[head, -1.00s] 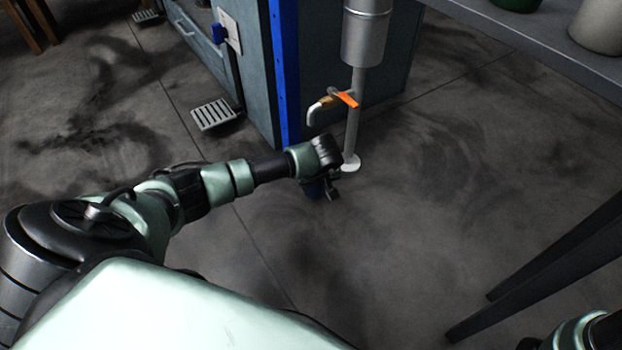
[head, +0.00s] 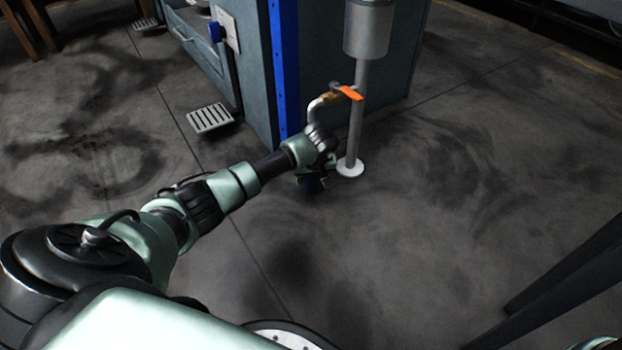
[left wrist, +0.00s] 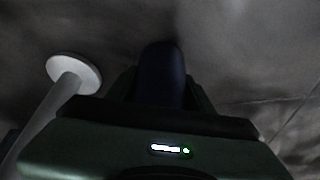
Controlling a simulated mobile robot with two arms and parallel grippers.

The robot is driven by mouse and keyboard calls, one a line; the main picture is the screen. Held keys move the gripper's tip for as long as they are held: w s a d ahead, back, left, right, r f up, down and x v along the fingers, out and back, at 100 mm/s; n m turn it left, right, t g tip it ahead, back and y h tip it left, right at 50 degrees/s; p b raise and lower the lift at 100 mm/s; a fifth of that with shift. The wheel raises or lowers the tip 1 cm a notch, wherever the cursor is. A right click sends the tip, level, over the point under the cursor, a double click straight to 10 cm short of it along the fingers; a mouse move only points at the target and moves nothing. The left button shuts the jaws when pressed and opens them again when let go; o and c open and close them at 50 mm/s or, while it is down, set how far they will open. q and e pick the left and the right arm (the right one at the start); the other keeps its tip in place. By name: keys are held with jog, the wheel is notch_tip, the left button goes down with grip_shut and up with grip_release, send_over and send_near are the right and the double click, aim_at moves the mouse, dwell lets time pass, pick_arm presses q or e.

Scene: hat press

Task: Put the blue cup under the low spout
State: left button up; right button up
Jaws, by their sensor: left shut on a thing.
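My left gripper (head: 318,172) is shut on the dark blue cup (head: 312,186), which shows only in part below it in the head view. The cup (left wrist: 162,72) also shows between the fingers in the left wrist view. A bent spout (head: 315,106) with an orange lever (head: 350,92) comes off a standpipe. In the head view my left wrist overlaps the spout's lower end, and the cup appears below it, close to the floor. Whether the cup touches the floor or sits exactly under the outlet, I cannot tell. My right gripper is out of view.
The standpipe (head: 355,125) has a white round foot (head: 350,167) close to the right of my gripper. A cabinet with a blue edge post (head: 284,70) stands behind. A blue-handled fitting (head: 216,32) and a floor grate (head: 210,117) are at left. Dark legs (head: 570,285) stand at right.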

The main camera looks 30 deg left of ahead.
pick_arm(q)
jog(key=shift+f, duration=0.15)
jog(key=o, duration=1.4)
jog(key=shift+o, duration=0.2)
jog(key=shift+r, duration=0.3)
jog(key=p+v, duration=1)
jog(key=v, duration=0.1)
jog(key=shift+s+r, duration=0.15)
jog(key=shift+r, duration=0.15)
jog(key=shift+d, duration=0.1)
